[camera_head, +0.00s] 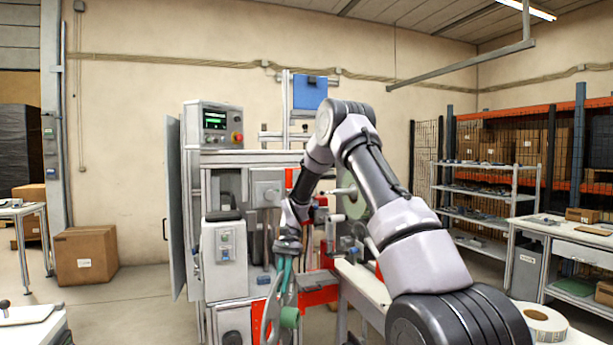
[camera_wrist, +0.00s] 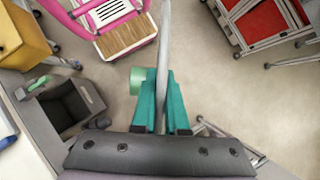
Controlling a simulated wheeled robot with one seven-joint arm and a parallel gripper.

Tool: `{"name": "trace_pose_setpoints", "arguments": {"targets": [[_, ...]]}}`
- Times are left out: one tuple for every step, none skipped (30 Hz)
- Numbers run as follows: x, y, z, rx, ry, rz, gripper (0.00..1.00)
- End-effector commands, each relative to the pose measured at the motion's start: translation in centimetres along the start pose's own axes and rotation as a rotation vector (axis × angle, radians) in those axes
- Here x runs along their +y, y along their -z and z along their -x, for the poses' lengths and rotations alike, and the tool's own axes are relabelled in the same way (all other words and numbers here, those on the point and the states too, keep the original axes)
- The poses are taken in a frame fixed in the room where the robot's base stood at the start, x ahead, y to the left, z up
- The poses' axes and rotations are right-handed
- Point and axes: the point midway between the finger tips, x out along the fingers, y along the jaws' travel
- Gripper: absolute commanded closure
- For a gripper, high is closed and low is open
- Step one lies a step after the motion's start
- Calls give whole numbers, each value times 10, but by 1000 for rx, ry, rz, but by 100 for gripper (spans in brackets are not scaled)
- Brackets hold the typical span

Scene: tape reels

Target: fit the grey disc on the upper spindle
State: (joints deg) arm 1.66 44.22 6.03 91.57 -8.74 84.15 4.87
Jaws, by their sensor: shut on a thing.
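My gripper (camera_head: 285,268) hangs low in front of the machine. Its teal fingers, clear in the wrist view (camera_wrist: 163,90), are shut on the rim of the grey disc (camera_wrist: 165,38). The disc shows edge-on there, with a green hub (camera_wrist: 137,80) on its left side. In the head view the disc (camera_head: 271,308) hangs below the fingers, upright and apart from the machine, with the green hub (camera_head: 290,318) at its right. A pale green round plate (camera_head: 354,196) with a short light rod (camera_head: 338,191) shows partly behind my arm. I cannot tell whether this is the upper spindle.
The machine (camera_head: 222,240) has a control box (camera_head: 215,125) on top. Red parts (camera_head: 318,290) and a bench lie close to my gripper. A roll of tape (camera_head: 541,322) lies on the right table. A cardboard box (camera_head: 86,256) stands on open floor at left.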

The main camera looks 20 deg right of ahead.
Motion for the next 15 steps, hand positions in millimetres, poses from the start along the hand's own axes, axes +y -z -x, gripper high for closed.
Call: {"name": "trace_pose_setpoints", "arguments": {"targets": [[-11, -2, 11, -15, 40, -59, 100], [-18, -4, 17, -28, 68, -99, 100], [-26, -6, 26, -45, 104, -154, 100], [-32, -7, 33, -58, 134, -195, 100], [-37, -8, 40, -71, 163, -236, 100], [-44, -9, 50, -88, 204, -291, 100], [-49, -10, 58, -101, 236, -333, 100], [-54, -11, 66, -114, 269, -374, 100], [-60, -12, 76, -129, 313, -429, 100], [-64, -12, 85, -141, 348, -470, 100], [-67, -12, 93, -154, 382, -510, 100], [-72, -13, 104, -170, 431, -565, 100], [-74, -13, 113, -181, 468, -605, 100], [-77, -12, 122, -192, 506, -646, 100], [-80, -12, 134, -205, 556, -698, 100]]}}
